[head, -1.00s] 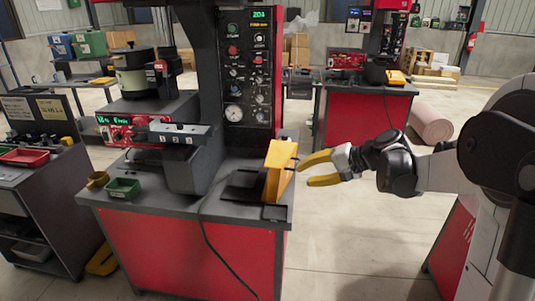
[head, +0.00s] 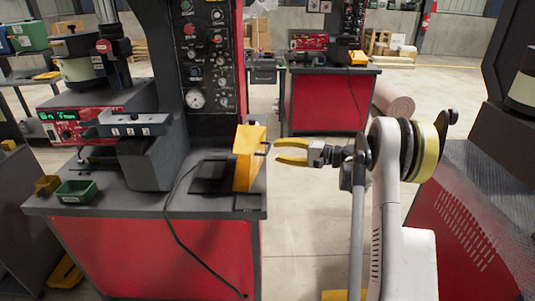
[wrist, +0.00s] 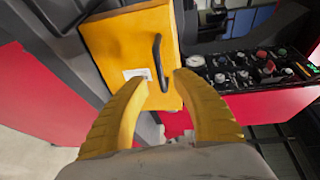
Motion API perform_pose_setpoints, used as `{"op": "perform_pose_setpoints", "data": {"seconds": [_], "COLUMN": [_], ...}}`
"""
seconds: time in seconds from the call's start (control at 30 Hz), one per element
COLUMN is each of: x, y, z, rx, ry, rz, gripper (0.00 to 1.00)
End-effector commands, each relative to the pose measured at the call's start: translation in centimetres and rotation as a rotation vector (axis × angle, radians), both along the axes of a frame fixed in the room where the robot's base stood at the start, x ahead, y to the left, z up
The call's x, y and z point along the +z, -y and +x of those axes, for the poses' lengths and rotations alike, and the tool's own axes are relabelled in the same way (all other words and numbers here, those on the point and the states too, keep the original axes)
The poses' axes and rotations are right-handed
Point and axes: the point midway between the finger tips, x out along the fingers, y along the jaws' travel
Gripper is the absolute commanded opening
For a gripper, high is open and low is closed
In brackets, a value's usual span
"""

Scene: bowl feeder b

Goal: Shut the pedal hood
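The yellow pedal hood (head: 249,160) stands raised, near upright, at the right end of the dark worktop. Its dark bar handle is on the side facing my gripper; the wrist view shows this handle (wrist: 158,62) and a white label on the yellow face (wrist: 115,45). My gripper (head: 276,151) is just right of the hood, its two yellow fingers apart and empty. In the wrist view the fingertips (wrist: 162,77) are spread on either side of the handle's lower end. Whether they touch the hood or handle is unclear.
A dark flat plate (head: 211,175) and a cable lie on the worktop left of the hood. A machine column with a control panel (head: 209,60) rises behind. A green bin (head: 77,192) sits at the left. Another red machine (head: 470,215) stands right; open floor lies between.

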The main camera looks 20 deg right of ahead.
Motion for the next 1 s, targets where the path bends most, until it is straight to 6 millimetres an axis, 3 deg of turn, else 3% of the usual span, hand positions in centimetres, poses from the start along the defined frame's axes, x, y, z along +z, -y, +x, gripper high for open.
{"op": "perform_pose_setpoints", "data": {"seconds": [0.23, 0.63, 0.73, 1.0], "x": [-0.6, -0.5, -0.5, -0.4], "y": [-2.6, -3.2, -3.2, -3.2], "z": [2.6, 3.2, 3.2, 3.2], "rx": [0.001, 0.0, 0.0, 0.0], "ry": [-0.001, -0.001, -0.001, -0.002], "rz": [-0.001, -0.001, -0.001, -0.005], "gripper": [0.32, 0.31, 0.01, 0.0]}}
